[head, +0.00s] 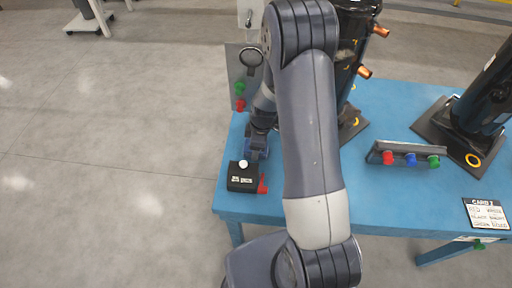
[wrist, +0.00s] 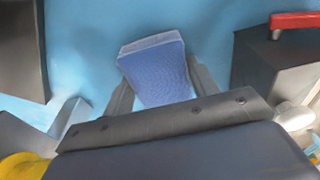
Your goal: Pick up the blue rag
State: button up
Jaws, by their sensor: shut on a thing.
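The blue rag (wrist: 158,72) shows in the wrist view as a folded block with a textured face. It sits between the two fingers of my gripper (wrist: 163,88), which is shut on it. In the head view the rag (head: 257,148) is a small dark blue patch at the left part of the blue table (head: 330,208), just behind a black box. My arm covers part of the area around it. I cannot tell whether the rag touches the table.
A black box (head: 242,182) with a red lever and white knob stands close beside my gripper. A grey rack (head: 405,158) with red, blue and green caps, a black compressor (head: 486,100) and a card (head: 487,213) are to the right.

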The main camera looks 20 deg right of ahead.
jog(key=shift+r, duration=0.1)
jog(key=shift+w+r+p, duration=0.1)
jog(key=shift+r+p, duration=0.3)
jog(key=shift+r, duration=0.15)
notch_tip(320, 180, up, 9)
jog(key=o, duration=0.4)
jog(key=c, duration=0.3)
